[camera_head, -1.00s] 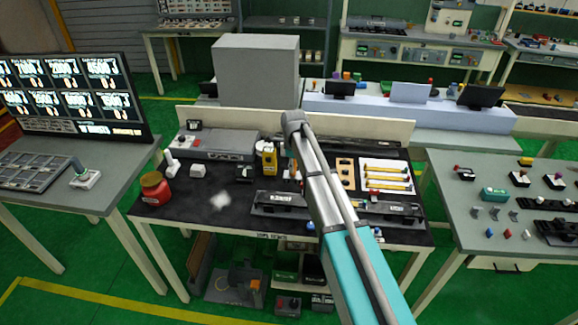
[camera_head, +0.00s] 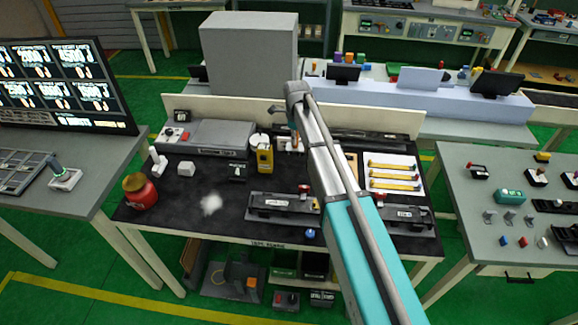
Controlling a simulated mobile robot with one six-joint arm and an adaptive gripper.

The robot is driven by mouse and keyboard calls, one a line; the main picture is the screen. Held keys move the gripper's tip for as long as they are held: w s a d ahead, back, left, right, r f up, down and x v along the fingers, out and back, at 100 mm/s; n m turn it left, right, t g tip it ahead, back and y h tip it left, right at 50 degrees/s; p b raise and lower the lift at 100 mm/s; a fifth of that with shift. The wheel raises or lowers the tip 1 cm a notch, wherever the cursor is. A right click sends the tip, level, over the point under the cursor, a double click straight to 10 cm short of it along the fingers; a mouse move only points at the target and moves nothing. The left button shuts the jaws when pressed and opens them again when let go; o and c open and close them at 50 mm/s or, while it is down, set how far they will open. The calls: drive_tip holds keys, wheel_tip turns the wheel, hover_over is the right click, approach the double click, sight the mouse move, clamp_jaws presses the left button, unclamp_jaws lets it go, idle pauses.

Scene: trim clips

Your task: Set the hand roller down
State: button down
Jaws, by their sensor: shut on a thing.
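My arm reaches from the lower right up over the black-topped workbench (camera_head: 165,215), with its bend above the back of the bench. The arm's far part drops down behind its near part. My gripper is hidden behind the arm, so its fingers do not show. I cannot make out the hand roller; the arm may cover it. Two dark trim pieces with white labels lie on the bench, the left one (camera_head: 272,204) and the right one (camera_head: 405,214), which the arm partly covers.
A red jar (camera_head: 140,192), a white block (camera_head: 180,168) and a yellow bottle (camera_head: 262,157) stand on the bench. A white board (camera_head: 398,187) with yellow strips lies at right. Bare mat surrounds a pale patch (camera_head: 211,203) at front left. A low panel edges the back.

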sight(295, 149)
drive_tip(key=shift+w+a, duration=0.1)
drive_tip(key=shift+w, duration=0.15)
drive_tip(key=shift+s, duration=0.2)
drive_tip(key=s+d, duration=0.5)
drive_tip(key=s, duration=0.7)
drive_tip(key=shift+s+r+p, duration=0.35)
drive_tip(key=shift+r, duration=0.05)
drive_tip(key=shift+w+a, duration=0.1)
drive_tip(key=w+a+f+b, duration=0.1)
drive_tip(key=w+f+b, duration=0.1)
drive_tip(key=w, duration=0.1)
drive_tip(key=w+a+f+b, duration=0.2)
drive_tip(key=w+f+b, duration=0.1)
drive_tip(key=w, duration=0.1)
drive_tip(key=w+a+f+b, duration=0.1)
drive_tip(key=w+f+b, duration=0.2)
drive_tip(key=w, duration=0.1)
drive_tip(key=shift+a, duration=0.35)
drive_tip(key=shift+w+a+f+b, duration=0.25)
drive_tip(key=shift+w+f+b, duration=0.25)
drive_tip(key=shift+f, duration=0.05)
